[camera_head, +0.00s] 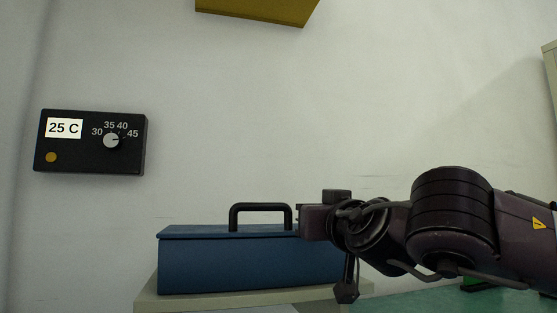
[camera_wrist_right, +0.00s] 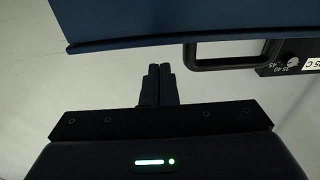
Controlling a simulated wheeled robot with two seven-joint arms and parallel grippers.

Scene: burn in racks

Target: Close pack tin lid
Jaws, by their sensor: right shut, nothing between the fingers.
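The blue pack tin (camera_head: 225,265) stands on a pale surface, with its right part behind my right arm. Its blue lid (camera_head: 195,231) lies flat along the top, with no clear gap visible at the front. A black handle (camera_head: 260,208) stands up from the lid. My right gripper (camera_head: 300,213) is beside the handle's right end, above the lid. In the right wrist view its dark fingers (camera_wrist_right: 159,72) are together and empty, just short of the blue lid edge (camera_wrist_right: 150,40). The wrist picture is upside down. I cannot tell whether they touch the tin. My left gripper is out of view.
A black control box (camera_head: 90,142) reading 25 C, with a dial, is on the wall at left. A yellow object (camera_head: 258,10) juts in at the top. The pale stand (camera_head: 150,301) has little bare room around the tin. A green surface (camera_head: 420,299) lies at right.

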